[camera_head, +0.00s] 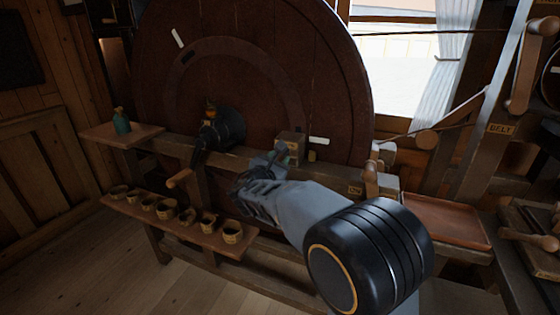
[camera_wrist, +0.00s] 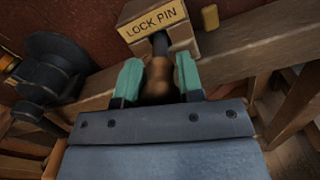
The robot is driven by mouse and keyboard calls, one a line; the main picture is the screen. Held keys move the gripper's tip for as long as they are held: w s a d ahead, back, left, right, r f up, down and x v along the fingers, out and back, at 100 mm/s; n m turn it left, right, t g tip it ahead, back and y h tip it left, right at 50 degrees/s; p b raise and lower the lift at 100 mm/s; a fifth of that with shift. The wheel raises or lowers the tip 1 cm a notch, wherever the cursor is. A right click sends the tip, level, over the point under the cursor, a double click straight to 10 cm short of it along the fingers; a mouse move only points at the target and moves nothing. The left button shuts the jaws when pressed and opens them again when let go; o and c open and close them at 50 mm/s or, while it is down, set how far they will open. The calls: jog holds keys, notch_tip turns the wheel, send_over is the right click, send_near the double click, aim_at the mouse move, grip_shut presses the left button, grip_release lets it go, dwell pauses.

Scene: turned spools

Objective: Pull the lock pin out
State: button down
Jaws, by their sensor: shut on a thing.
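The lock pin (camera_wrist: 158,75) has a brown wooden handle and a dark metal shaft, seen in the wrist view. Its shaft runs into a wooden block (camera_wrist: 157,30) with a yellow label reading LOCK PIN. My gripper (camera_wrist: 157,83) has teal fingertips, one on each side of the handle, and is shut on it. In the head view my gripper (camera_head: 277,158) reaches the front of the same block (camera_head: 291,143), and my arm hides most of the pin. I cannot tell how deep the shaft sits in the block.
A large dark red wooden wheel (camera_head: 340,85) stands behind the block. A black hub with a crank (camera_head: 228,128) is to the left. A low shelf (camera_head: 125,208) holds several small cups. A small bottle (camera_head: 121,122) stands on a side shelf. A reddish tray (camera_head: 445,222) lies at right.

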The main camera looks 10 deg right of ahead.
jog(key=c, duration=0.8)
grip_release()
jog(key=shift+s, duration=0.1)
jog(key=shift+o, duration=0.2)
jog(key=shift+a, duration=0.1)
jog(key=v, duration=1.4)
